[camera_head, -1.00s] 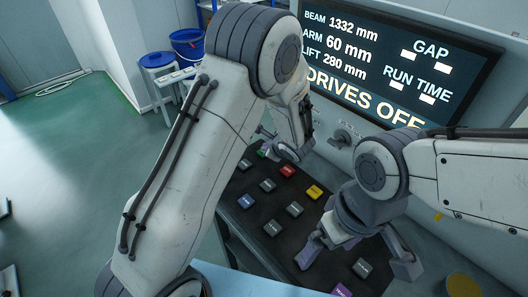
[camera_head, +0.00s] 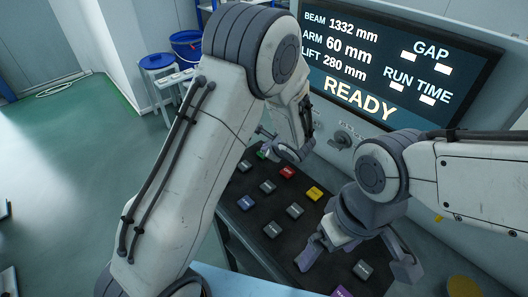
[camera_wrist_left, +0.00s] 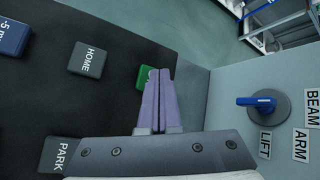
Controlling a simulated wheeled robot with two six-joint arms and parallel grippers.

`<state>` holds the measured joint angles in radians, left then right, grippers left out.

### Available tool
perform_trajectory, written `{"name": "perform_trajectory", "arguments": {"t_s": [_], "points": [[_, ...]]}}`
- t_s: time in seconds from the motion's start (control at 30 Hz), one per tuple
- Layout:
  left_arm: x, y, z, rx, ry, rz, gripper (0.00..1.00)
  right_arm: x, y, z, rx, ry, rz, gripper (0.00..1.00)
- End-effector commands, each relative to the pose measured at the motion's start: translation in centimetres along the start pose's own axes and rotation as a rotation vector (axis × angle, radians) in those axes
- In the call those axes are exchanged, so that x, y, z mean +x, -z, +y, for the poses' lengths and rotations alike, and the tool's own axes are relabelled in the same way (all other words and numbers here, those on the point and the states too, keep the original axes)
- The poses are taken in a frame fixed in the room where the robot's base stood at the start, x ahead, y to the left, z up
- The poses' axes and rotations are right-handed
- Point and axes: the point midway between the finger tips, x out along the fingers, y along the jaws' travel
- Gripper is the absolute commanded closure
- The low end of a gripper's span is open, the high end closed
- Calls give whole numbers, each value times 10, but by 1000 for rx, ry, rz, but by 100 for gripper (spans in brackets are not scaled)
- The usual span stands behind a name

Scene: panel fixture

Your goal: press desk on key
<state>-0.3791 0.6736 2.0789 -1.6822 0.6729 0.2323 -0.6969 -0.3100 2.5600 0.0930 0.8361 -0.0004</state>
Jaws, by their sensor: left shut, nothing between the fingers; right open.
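The green key (camera_head: 262,154) sits at the far left corner of the black key desk (camera_head: 240,184). In the left wrist view the green key (camera_wrist_left: 143,76) is partly covered by my left gripper (camera_wrist_left: 160,72), so its label is mostly hidden. The left gripper is shut and empty, its fingertips at the key; I cannot tell whether they touch it. It also shows in the head view (camera_head: 268,145), partly hidden. My right gripper (camera_head: 357,264) is open and empty above the near right part of the desk. The screen (camera_head: 395,70) reads READY.
Other keys stand close by: a red key (camera_head: 287,173), a yellow key (camera_head: 314,193), a HOME key (camera_wrist_left: 87,59), a PARK key (camera_wrist_left: 58,155) and several more. A blue lever knob (camera_wrist_left: 262,102) is on the grey panel beside the desk.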

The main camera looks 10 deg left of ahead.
Motion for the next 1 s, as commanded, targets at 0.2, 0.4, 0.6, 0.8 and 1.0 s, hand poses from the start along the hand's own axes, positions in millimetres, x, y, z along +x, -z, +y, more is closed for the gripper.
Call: {"name": "perform_trajectory", "arguments": {"t_s": [0.2, 0.4, 0.6, 0.8, 1.0], "points": [[-7, -5, -5, 1, 0, 0, 100, -5, 0, 0, 0, 0, 0, 0], [-7, -5, -5, 1, 0, 0, 100, -5, 0, 0, 0, 0, 0, 0], [-11, -8, -9, 0, 1, 0, 100, -10, 0, -1, 0, 0, 0, 0], [-26, -18, -19, 0, 1, 0, 100, -23, 1, -2, 0, 0, 0, 0], [-39, -28, -29, 0, 1, 0, 100, -36, 2, -3, 0, 0, 0, 0]]}}
